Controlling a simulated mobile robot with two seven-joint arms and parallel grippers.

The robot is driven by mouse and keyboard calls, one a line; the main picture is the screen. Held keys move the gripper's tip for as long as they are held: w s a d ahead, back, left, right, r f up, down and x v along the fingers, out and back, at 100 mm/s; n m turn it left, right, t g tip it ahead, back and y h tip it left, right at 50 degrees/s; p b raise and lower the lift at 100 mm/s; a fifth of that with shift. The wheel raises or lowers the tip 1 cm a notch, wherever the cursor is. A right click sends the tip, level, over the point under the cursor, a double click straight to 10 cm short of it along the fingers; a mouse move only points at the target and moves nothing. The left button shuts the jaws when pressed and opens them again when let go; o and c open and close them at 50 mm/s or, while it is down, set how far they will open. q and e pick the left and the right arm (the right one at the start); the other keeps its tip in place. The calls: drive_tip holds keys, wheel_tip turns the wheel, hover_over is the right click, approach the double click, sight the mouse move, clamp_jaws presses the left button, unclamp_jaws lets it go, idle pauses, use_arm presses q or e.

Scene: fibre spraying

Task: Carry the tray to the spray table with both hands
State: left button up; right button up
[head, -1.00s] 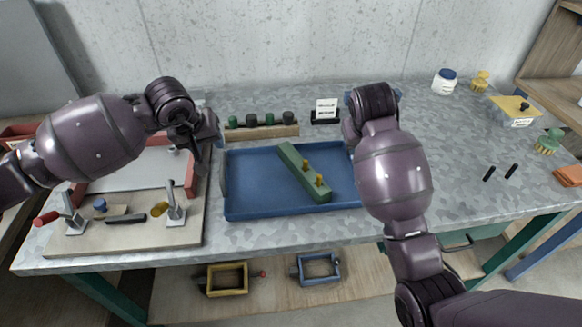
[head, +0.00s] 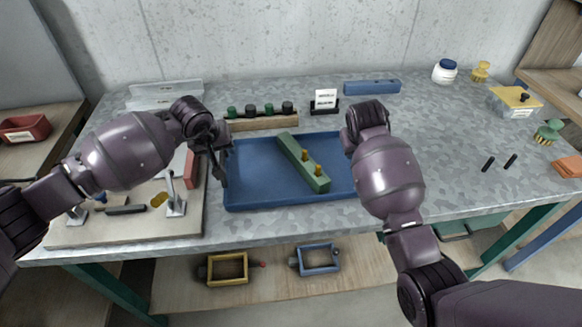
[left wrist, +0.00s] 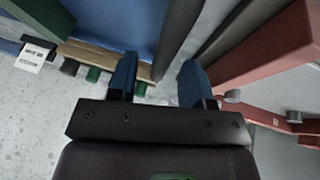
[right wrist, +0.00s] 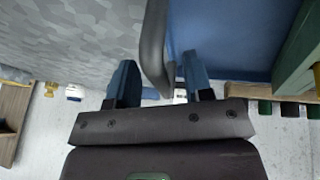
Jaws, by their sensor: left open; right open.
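The blue tray (head: 250,190) lies on the grey work table and carries a green bar with two yellow knobs (head: 303,163). My left gripper (head: 220,160) is at the tray's left end. In the left wrist view its open blue fingers (left wrist: 156,80) stand either side of the tray's dark end handle (left wrist: 178,35). My right gripper is at the tray's right end, mostly hidden by its arm in the head view. In the right wrist view its open fingers (right wrist: 159,80) straddle the other dark handle (right wrist: 153,45). Whether either finger touches a handle cannot be told.
A wooden rack with dark and green knobs (head: 262,121) and a small sign (head: 326,101) stand behind the tray. A clamp board (head: 130,228) lies close on the left. A blue bar (head: 372,87) lies at the back.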

use_arm(q)
drive_tip(key=shift+x, duration=0.95)
use_arm(e)
drive_tip(key=shift+x, duration=0.9)
use_arm(q)
drive_tip(key=shift+c, duration=0.3)
use_arm(e)
drive_tip(key=shift+c, duration=0.3)
use_arm(q)
clamp_jaws()
use_arm(e)
clamp_jaws()
use_arm(q)
drive_tip(key=shift+r, duration=0.1)
